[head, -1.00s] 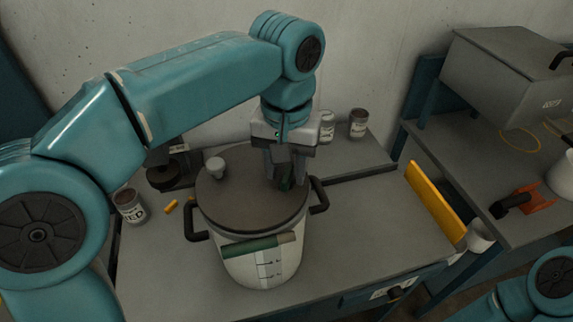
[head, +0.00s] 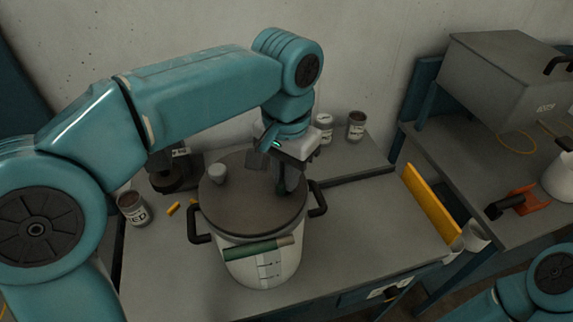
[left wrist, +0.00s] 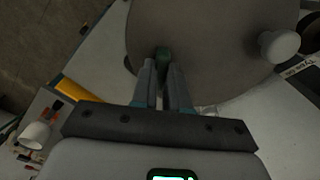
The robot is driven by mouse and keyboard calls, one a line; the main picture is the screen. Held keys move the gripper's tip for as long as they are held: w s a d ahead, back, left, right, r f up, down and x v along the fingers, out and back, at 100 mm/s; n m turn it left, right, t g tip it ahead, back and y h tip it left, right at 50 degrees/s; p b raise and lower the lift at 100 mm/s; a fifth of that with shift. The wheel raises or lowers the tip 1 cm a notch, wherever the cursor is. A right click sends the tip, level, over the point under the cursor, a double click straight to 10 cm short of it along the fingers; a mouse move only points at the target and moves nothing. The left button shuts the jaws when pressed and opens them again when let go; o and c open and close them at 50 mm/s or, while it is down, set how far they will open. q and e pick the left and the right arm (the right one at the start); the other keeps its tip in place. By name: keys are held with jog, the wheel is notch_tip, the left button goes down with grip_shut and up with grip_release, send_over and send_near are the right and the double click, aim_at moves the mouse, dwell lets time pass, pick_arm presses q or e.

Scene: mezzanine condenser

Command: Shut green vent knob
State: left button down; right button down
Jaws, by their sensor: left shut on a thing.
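The green vent knob (left wrist: 163,56) shows as a small dark green piece between the fingertips in the left wrist view. It stands on the dark lid (head: 240,206) of the white pot (head: 262,270), near the lid's right side. My left gripper (left wrist: 162,85) is shut on the knob. In the head view the left gripper (head: 285,188) points down at the lid and its fingers hide the knob. A pale round knob (head: 217,173) stands on the lid's left part. My right gripper is out of view.
The pot has black side handles (head: 198,226) and a green strip across its front. Labelled jars (head: 356,126) stand behind, and another jar (head: 132,208) stands at left. A yellow panel (head: 432,206) edges the bench at right, before a bench with a grey box (head: 510,80).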

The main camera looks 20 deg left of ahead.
pick_arm(q)
jog(key=m+p, duration=0.3)
jog(key=m, duration=0.3)
jog(key=shift+r+m, duration=0.15)
jog(key=shift+m, duration=0.15)
jog(key=m+p, duration=0.1)
jog(key=m, duration=0.2)
jog(key=shift+m+p, duration=0.75)
jog(key=shift+m, duration=0.85)
jog(key=c, duration=1.1)
grip_release()
notch_tip(320, 180, up, 16)
jog(key=shift+r+p, duration=0.1)
jog(key=shift+p, duration=0.8)
